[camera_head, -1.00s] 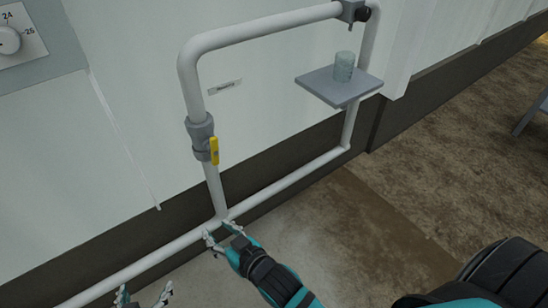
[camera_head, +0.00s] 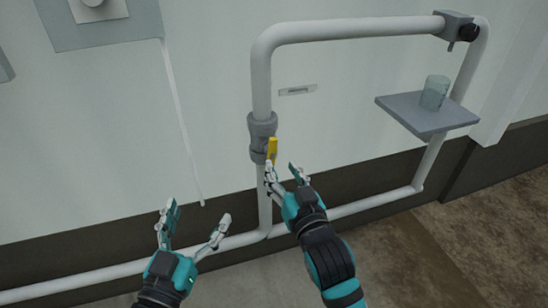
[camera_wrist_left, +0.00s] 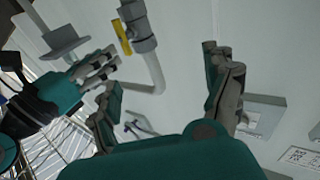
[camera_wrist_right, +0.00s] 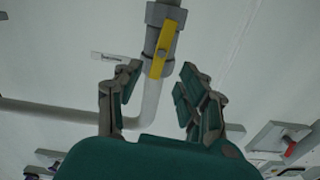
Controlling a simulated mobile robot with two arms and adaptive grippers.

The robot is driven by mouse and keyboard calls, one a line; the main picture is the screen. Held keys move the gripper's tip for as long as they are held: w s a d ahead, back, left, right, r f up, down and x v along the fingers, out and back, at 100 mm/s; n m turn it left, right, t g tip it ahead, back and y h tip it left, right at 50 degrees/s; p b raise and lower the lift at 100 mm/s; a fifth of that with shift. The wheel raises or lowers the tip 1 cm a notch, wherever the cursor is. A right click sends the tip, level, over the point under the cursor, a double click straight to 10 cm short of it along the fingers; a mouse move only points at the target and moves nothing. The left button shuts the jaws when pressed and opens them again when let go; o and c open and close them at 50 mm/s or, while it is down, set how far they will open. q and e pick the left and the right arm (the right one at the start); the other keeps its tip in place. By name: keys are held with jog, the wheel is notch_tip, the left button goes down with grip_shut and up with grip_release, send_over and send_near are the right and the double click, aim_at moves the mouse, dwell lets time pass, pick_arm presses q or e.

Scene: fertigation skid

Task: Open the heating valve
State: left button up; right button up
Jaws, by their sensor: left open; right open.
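The valve is a grey body (camera_head: 262,132) on a vertical white pipe with a yellow lever handle (camera_head: 272,149) hanging down along the pipe. The handle also shows in the right wrist view (camera_wrist_right: 164,48) and in the left wrist view (camera_wrist_left: 121,36). My right gripper (camera_head: 283,170) is open just below the handle in the head view. In the right wrist view the handle lies beyond and between its spread fingers, and I see no contact. My left gripper (camera_head: 195,225) is open and empty, lower and to the left, in front of the pipework.
A small label (camera_head: 297,90) is on the wall right of the valve. A glass (camera_head: 435,92) stands on a grey shelf (camera_head: 425,114) under a spout (camera_head: 455,30). A control panel (camera_head: 100,22) is at upper left. A horizontal pipe (camera_head: 100,279) runs low along the wall.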

aim_at(273, 153)
jog(key=b+x, duration=0.1)
jog(key=x, duration=0.4)
jog(key=shift+w+a, duration=0.1)
jog(key=shift+w, duration=0.2)
pick_arm(q)
notch_tip(273, 153, up, 6)
jog(key=s+t+h, duration=0.1)
jog(key=s+t, duration=0.1)
jog(key=t, duration=0.2)
jog(key=shift+d+r+h, duration=0.25)
jog(key=shift+h, duration=0.05)
pick_arm(e)
jog(key=shift+w+a, duration=0.2)
jog(key=shift+w, duration=0.3)
jog(key=shift+c, duration=0.5)
grip_shut()
